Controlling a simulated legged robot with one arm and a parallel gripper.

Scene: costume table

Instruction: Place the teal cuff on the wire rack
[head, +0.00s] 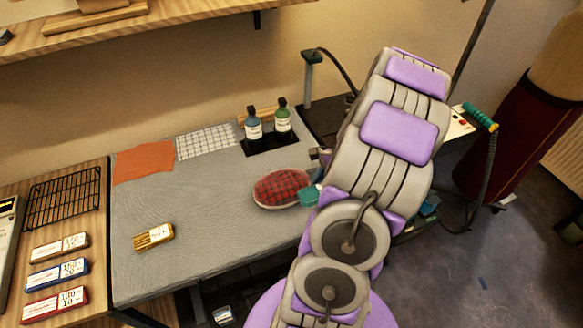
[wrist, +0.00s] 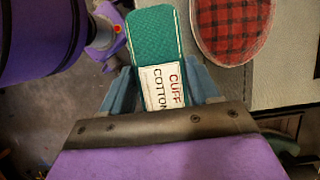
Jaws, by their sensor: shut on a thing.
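The teal cuff (wrist: 152,32) has a white label reading "CUFF COTTON" and sits between the two blue fingers of my gripper (wrist: 160,85) in the wrist view. My gripper is shut on it. In the head view, a small teal part of the cuff (head: 308,196) shows at the right edge of the grey table, just right of the red plaid pad; my arm hides most of my gripper there. The black wire rack (head: 62,197) lies empty on the wooden surface at the far left.
The red plaid pad (head: 283,188) is close to the cuff. Two bottles (head: 254,124) stand at the back. An orange cloth (head: 143,162), a checked cloth (head: 206,141) and a brass-coloured block (head: 153,237) lie on the grey table (head: 210,215). Labelled boxes (head: 57,273) lie in front of the rack.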

